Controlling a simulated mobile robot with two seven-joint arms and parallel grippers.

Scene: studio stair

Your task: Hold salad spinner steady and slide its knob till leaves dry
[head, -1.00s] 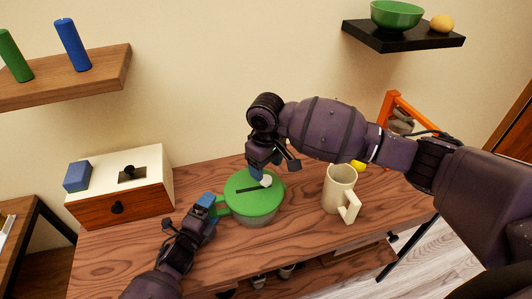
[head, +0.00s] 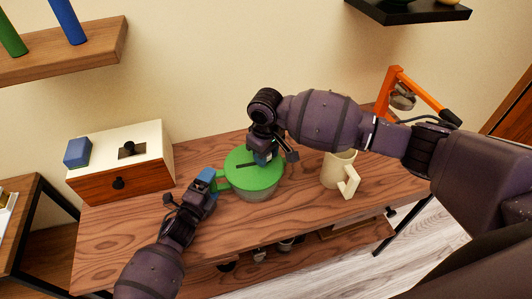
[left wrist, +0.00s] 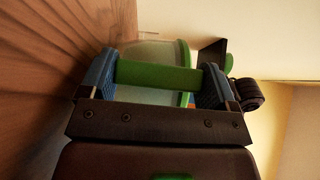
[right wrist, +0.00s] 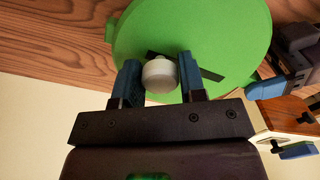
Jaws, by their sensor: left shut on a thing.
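The salad spinner has a green lid (head: 255,178) and a pale bowl, and stands on the wooden table. Its green side handle (left wrist: 160,76) lies between the fingers of my left gripper (head: 212,178), which is shut on it. A white round knob (right wrist: 160,75) sits at the lid's dark slot (right wrist: 208,73). My right gripper (right wrist: 160,82) is over the lid, with one blue finger on each side of the knob. Any gap there is too small to tell whether both fingers touch it. In the head view the right gripper hides the knob. The leaves cannot be seen.
A cream mug (head: 339,172) stands right of the spinner, below my right forearm. A white and wood drawer box (head: 120,165) with a blue block (head: 78,152) is at the left. An orange frame (head: 393,90) stands at the back right. The front left tabletop is clear.

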